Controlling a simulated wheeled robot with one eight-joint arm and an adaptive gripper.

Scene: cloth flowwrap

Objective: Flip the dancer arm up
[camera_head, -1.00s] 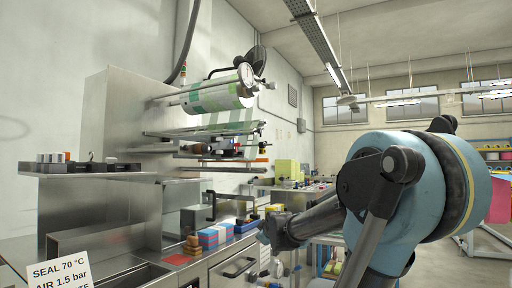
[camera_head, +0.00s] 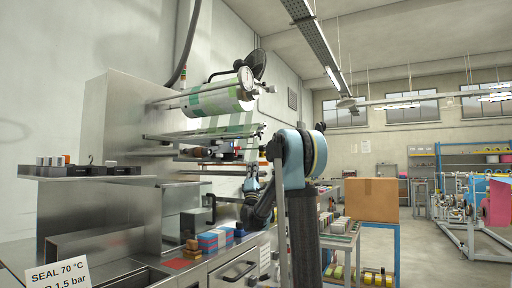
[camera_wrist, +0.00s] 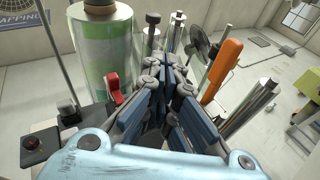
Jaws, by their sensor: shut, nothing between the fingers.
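An orange-handled bar, likely the dancer arm (camera_wrist: 222,70), stands tilted to the right of my gripper (camera_wrist: 168,68) in the wrist view. A gap shows between the handle and my fingers. My gripper is shut and empty, pointing in among the rollers. In the head view my gripper (camera_head: 251,182) is small beside the machine's right end, below the film rollers. An orange piece (camera_head: 263,163) shows just above it there. The green-and-white film roll (camera_wrist: 102,50) stands left of my fingers in the wrist view and high on the machine in the head view (camera_head: 215,98).
A red lever (camera_wrist: 112,86) is close left of my fingers. Coloured blocks (camera_head: 212,240) sit on the machine's counter. A cardboard box (camera_head: 372,199) stands on a bench to the right.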

